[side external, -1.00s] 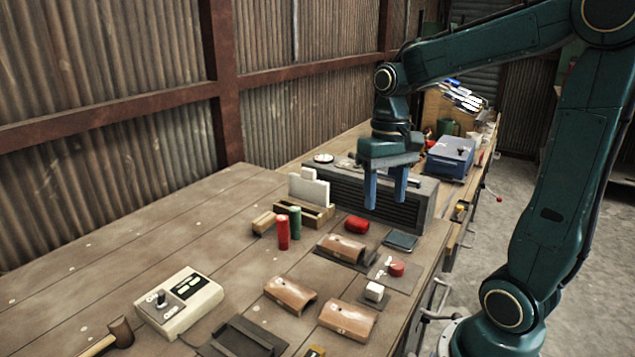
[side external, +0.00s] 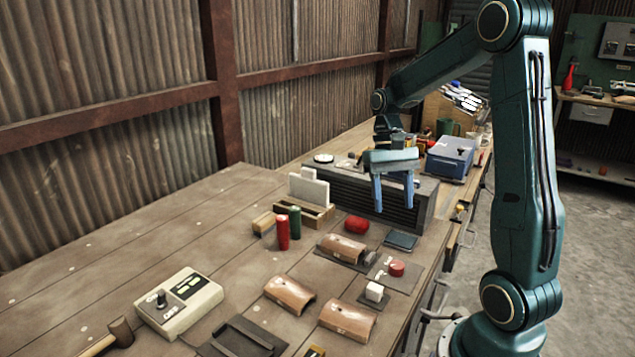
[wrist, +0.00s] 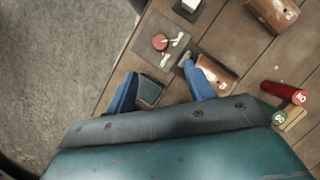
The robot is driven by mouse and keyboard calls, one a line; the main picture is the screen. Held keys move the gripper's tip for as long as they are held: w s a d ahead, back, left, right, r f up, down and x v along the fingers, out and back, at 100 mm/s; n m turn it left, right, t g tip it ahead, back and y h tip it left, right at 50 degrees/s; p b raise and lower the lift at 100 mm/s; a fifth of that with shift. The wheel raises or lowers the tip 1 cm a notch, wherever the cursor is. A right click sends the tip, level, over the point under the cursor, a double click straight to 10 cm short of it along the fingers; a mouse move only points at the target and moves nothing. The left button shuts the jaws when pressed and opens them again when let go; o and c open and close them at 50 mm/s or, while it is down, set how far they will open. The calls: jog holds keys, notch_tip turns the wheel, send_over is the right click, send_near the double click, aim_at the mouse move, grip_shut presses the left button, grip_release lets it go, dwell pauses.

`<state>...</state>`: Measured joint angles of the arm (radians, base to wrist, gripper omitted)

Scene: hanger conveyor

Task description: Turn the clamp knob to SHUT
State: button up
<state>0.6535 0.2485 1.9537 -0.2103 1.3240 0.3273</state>
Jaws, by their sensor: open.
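A round red knob (side external: 397,268) sits on a dark plate (side external: 405,280) near the bench's right edge. White markings lie beside it, too small to read. The red knob also shows in the wrist view (wrist: 160,42), with white marks to its right. A brown curved block (side external: 343,247) on a dark base stands beside this plate; a small grey part is at its near end. My gripper (side external: 393,209) is open and empty, above the bench behind the knob. In the wrist view, my gripper (wrist: 159,73) has its fingers spread, with the red knob beyond the tips.
A long dark ribbed box (side external: 350,190) stands behind. Red and green cylinders (side external: 282,231) stand left. A control box (side external: 178,302) is at front left.

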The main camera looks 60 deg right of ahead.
aim_at(397, 264)
jog(key=x, duration=1.3)
jog(key=shift+s+a+f, duration=0.1)
jog(key=shift+f, duration=0.1)
jog(key=c, duration=1)
jog(key=shift+o, duration=0.2)
